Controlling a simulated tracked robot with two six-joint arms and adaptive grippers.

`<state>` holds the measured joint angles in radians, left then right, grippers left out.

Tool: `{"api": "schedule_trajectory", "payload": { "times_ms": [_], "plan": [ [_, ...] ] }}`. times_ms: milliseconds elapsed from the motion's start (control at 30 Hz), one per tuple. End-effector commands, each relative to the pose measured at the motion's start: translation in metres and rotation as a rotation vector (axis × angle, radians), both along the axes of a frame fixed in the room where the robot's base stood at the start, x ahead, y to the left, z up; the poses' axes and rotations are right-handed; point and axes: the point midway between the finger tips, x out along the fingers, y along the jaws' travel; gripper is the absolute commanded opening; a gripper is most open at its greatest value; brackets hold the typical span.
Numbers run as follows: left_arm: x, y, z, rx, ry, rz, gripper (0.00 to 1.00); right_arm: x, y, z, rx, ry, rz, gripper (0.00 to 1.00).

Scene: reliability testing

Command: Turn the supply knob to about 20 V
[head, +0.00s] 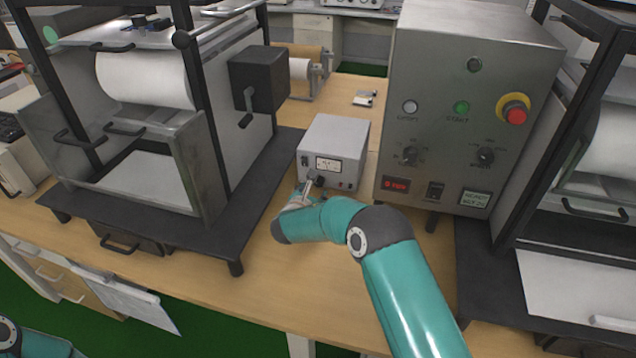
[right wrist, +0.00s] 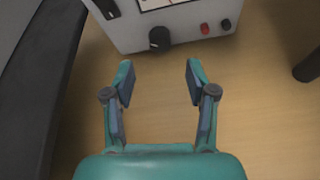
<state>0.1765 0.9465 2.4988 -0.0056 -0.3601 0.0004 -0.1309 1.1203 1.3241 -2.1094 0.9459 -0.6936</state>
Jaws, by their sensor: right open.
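The supply is a small grey box (head: 337,138) on the wooden table in the head view, with a white meter (head: 327,164) on its front. Its front also shows at the top of the right wrist view (right wrist: 130,22). The black supply knob (right wrist: 159,38) sits low on that front. My right gripper (right wrist: 159,80) is open and empty; its fingertips are below the knob in the wrist view, apart from it, one on each side. In the head view the right gripper (head: 307,187) is just in front of the supply. The meter reading is too small to tell.
A control cabinet (head: 470,70) with a red stop button (head: 516,113) stands right of the supply. A roller machine on a black base (head: 170,236) stands left, and its edge is close to my right gripper. Bare table (head: 290,285) lies in front.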

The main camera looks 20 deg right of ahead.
Motion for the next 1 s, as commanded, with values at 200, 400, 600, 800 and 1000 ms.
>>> {"api": "schedule_trajectory", "payload": {
  "times_ms": [200,400,600,800,1000],
  "plan": [
    [0.0,0.0,0.008,0.0,0.0,0.0,0.0,0.029,-0.019,-0.014,0.001,0.0,-0.001,0.57],
    [0.0,0.0,0.01,0.0,0.0,0.0,0.0,0.046,-0.028,-0.023,0.0,0.0,0.0,0.57],
    [0.0,0.0,0.01,0.0,0.0,0.0,0.0,0.054,-0.033,-0.027,0.0,0.001,0.002,0.57],
    [0.0,0.0,0.01,0.0,0.0,0.0,0.0,0.056,-0.033,-0.027,0.0,0.001,0.004,0.57],
    [0.0,0.0,0.01,0.0,0.0,0.0,0.0,0.056,-0.033,-0.027,0.0,0.0,0.005,0.48]
  ]
}}
